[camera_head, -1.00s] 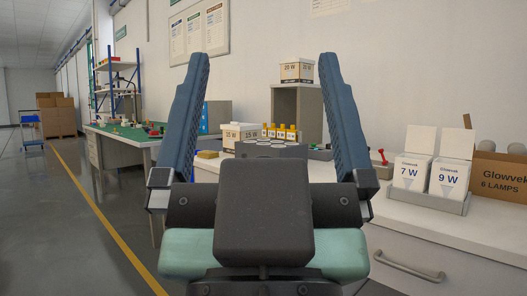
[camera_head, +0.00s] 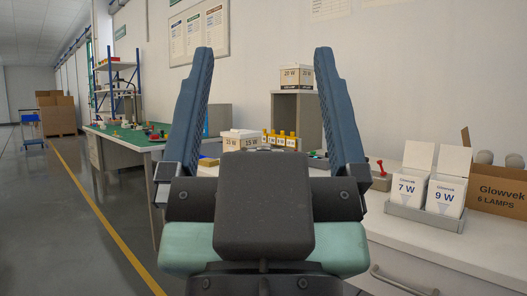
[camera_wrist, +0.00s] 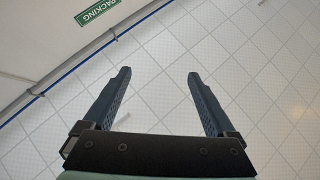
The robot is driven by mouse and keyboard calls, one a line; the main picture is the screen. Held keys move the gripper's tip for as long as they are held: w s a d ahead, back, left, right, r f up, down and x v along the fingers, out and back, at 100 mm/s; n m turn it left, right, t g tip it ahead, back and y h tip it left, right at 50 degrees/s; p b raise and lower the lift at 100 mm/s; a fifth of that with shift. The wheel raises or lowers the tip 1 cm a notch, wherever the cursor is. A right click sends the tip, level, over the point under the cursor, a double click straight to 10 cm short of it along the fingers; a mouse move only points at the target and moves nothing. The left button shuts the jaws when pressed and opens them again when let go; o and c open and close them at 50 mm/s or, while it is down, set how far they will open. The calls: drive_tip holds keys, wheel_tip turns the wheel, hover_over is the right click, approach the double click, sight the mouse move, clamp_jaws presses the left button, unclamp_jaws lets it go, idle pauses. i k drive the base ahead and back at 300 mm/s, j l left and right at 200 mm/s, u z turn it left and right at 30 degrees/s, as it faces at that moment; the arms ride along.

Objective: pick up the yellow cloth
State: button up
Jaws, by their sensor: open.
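A small flat yellow patch, which looks like the yellow cloth (camera_head: 208,161), lies on the white bench in the head view. It sits just right of my left finger, left of the 15 W box, and is partly hidden by my gripper. My gripper (camera_head: 264,50) stands upright in front of the camera, fingers pointing up, wide apart and empty. It is nearer the camera than the bench and apart from the cloth. In the wrist view my gripper (camera_wrist: 158,73) is open against a pale tiled surface, and no cloth shows there.
The white bench (camera_head: 440,243) carries a 15 W box (camera_head: 240,142), several yellow-topped small boxes (camera_head: 280,139), a grey stand (camera_head: 292,110) with a 20 W box (camera_head: 297,78), 7 W and 9 W cartons (camera_head: 428,192) and a Glowvek box (camera_head: 500,190).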

sight(209, 162)
drive_tip(key=i+j+z, duration=0.1)
drive_tip(key=i+j, duration=0.2)
drive_tip(key=i, duration=0.25)
drive_tip(key=i+j+z, duration=0.1)
drive_tip(key=i+j, duration=0.25)
drive_tip(key=i, duration=0.25)
drive_tip(key=i+j+z, duration=0.1)
drive_tip(key=i+j, duration=0.25)
drive_tip(key=i, duration=0.2)
